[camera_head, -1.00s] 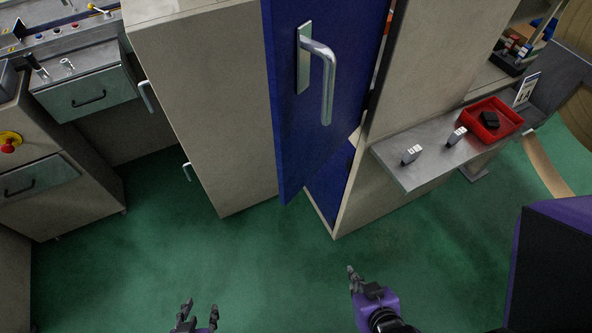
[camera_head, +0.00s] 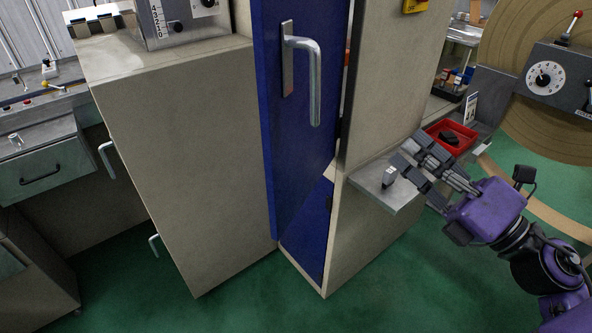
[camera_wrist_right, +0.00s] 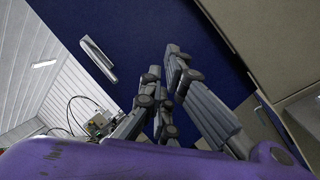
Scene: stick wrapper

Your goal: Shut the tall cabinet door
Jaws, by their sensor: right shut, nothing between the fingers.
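The tall cabinet's blue door (camera_head: 295,150) stands ajar in the head view, with a dark gap and the blue interior showing along its right edge. Its silver handle (camera_head: 316,80) is on the upper part of the door. In the right wrist view the blue door (camera_wrist_right: 200,28) fills the upper middle, and the handle (camera_wrist_right: 98,58) lies left of the fingers. My right gripper (camera_head: 412,152) is shut and empty, right of the door and in front of the cabinet's grey side, above the metal shelf. Its fingers (camera_wrist_right: 172,58) point toward the door in the wrist view. My left gripper is out of view.
A metal side shelf (camera_head: 375,182) sticks out from the cabinet's right side, with a small block (camera_head: 388,177) and a red tray (camera_head: 462,134). A grey cabinet (camera_head: 190,170) stands left of the door. The green floor (camera_head: 245,305) in front is clear.

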